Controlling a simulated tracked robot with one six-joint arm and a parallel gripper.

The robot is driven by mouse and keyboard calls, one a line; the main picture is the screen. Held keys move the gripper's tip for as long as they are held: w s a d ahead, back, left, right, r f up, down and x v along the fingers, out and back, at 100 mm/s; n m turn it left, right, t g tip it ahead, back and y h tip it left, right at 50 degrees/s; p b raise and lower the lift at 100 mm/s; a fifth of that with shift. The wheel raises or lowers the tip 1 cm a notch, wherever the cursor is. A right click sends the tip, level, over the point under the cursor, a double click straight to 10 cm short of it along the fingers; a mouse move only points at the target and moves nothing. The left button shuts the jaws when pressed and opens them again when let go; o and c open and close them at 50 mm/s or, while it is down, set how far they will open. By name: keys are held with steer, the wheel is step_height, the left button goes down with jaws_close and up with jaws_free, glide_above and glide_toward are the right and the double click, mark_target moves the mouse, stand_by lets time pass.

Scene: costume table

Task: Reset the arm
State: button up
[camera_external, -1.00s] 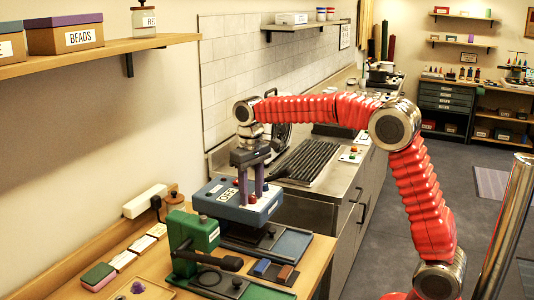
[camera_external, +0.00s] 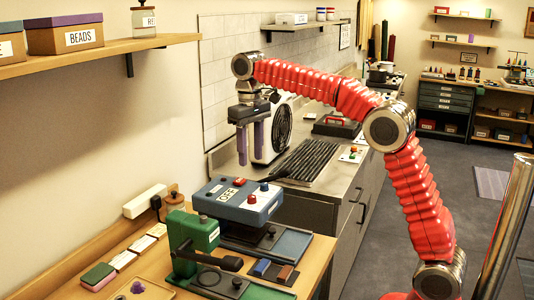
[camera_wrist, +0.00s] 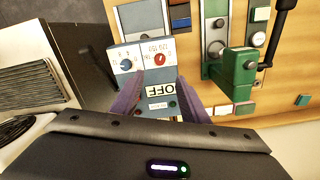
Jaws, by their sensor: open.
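My red segmented arm (camera_external: 325,86) reaches in from the right and bends down at its far end. My gripper (camera_external: 248,148) hangs above the blue-grey press (camera_external: 238,203), clear of it, with its two purple fingers pointing down. The fingers are apart and nothing shows between them. In the wrist view my gripper (camera_wrist: 155,105) has its fingers on either side of the view of the press (camera_wrist: 150,58), which bears an OFF label and blue and red knobs.
A green hand press (camera_external: 195,245) with a dark lever stands beside the blue-grey press on the wooden table (camera_external: 315,270). A metal counter (camera_external: 325,180) with a black ribbed mat and a fan (camera_external: 275,125) lies behind. A shelf (camera_external: 120,48) with boxes is at upper left.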

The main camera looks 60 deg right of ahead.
steer(key=shift+r, duration=0.45)
steer(key=shift+n+t, duration=0.5)
steer(key=shift+t, duration=0.1)
steer(key=f, duration=0.7)
steer(key=shift+s+a+f, duration=0.15)
steer(key=shift+s+a, duration=0.05)
steer(key=shift+a, duration=0.05)
steer(key=s+a+f+t, duration=0.1)
steer(key=s+a+f, duration=0.1)
steer(key=s, duration=0.7)
steer(key=s+a+f+n+t, duration=0.1)
steer(key=s+a+f+t, duration=0.1)
steer(key=s, duration=0.8)
steer(key=s+a+f+n+t, duration=0.1)
steer(key=s+a+f, duration=0.2)
steer(key=s, duration=0.7)
steer(key=shift+a+f, duration=0.2)
steer(key=shift+a, duration=0.1)
steer(key=shift+c, duration=0.2)
stand_by(1.0)
